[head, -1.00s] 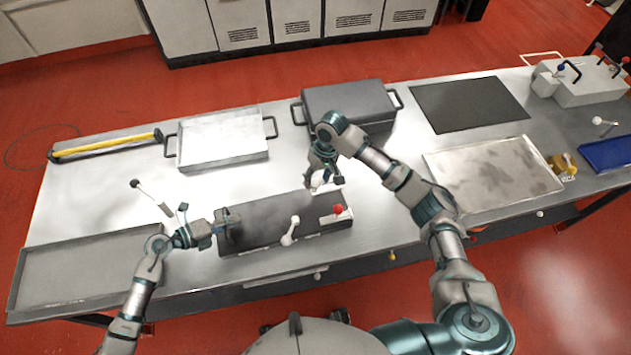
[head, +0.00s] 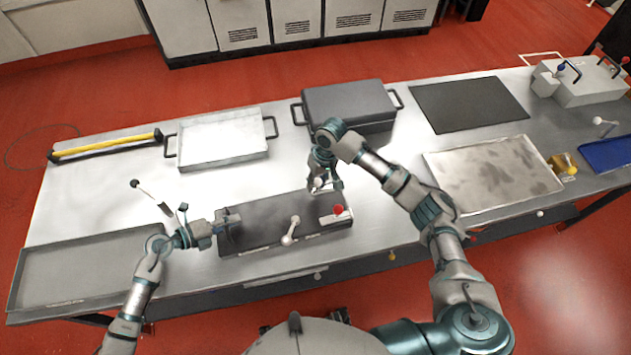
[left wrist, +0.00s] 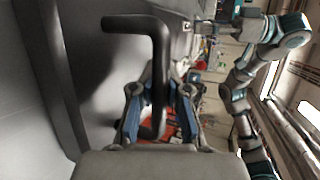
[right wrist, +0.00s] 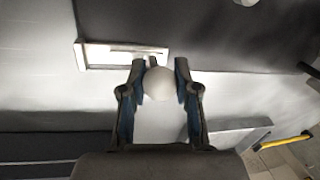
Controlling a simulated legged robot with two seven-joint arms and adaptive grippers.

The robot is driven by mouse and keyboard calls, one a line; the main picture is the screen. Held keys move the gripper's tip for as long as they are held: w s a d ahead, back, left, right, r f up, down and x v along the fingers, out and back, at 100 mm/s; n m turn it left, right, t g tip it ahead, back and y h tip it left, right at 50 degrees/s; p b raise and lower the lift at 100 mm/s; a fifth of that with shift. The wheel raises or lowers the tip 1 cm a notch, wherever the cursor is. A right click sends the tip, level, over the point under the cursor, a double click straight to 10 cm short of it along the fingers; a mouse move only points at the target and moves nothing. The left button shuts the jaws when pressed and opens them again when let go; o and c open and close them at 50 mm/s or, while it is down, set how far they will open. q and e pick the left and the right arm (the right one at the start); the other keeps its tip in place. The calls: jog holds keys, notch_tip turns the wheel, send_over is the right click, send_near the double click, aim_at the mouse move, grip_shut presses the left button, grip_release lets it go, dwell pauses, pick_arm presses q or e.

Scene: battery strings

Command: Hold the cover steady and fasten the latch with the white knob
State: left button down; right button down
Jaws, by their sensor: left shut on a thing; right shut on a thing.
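The dark grey cover (head: 275,218) lies flat at the front of the bench. My left gripper (head: 226,223) is shut on the black handle (left wrist: 150,35) at the cover's left end. My right gripper (head: 322,187) is at the cover's far edge, shut on a white knob (right wrist: 158,84). In the right wrist view, the knob sits between the fingers beside a pale slotted plate (right wrist: 95,56) on the cover's edge. A second white-knobbed lever (head: 291,232) stands at the near edge, and a red knob (head: 337,210) is at the right end.
An empty grey tray (head: 85,265) lies at left. Behind stand a pale handled tray (head: 225,142) and a dark handled box (head: 348,103). A loose rod with a black knob (head: 150,196) is left of the cover. A worn metal tray (head: 490,175) lies right.

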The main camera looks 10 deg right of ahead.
jog(key=shift+w+d, duration=0.15)
jog(key=shift+d, duration=1.7)
jog(key=c, duration=0.8)
grip_release()
jog(key=shift+r, duration=0.1)
jog(key=r, duration=0.3)
jog(key=d+r, duration=0.1)
jog(key=r, duration=0.3)
jog(key=d+r, duration=0.1)
jog(key=r, duration=0.3)
jog(key=shift+w+r, duration=0.25)
jog(key=shift+w, duration=0.05)
pick_arm(q)
jog(key=c, duration=1.1)
grip_release()
jog(key=shift+o, duration=0.2)
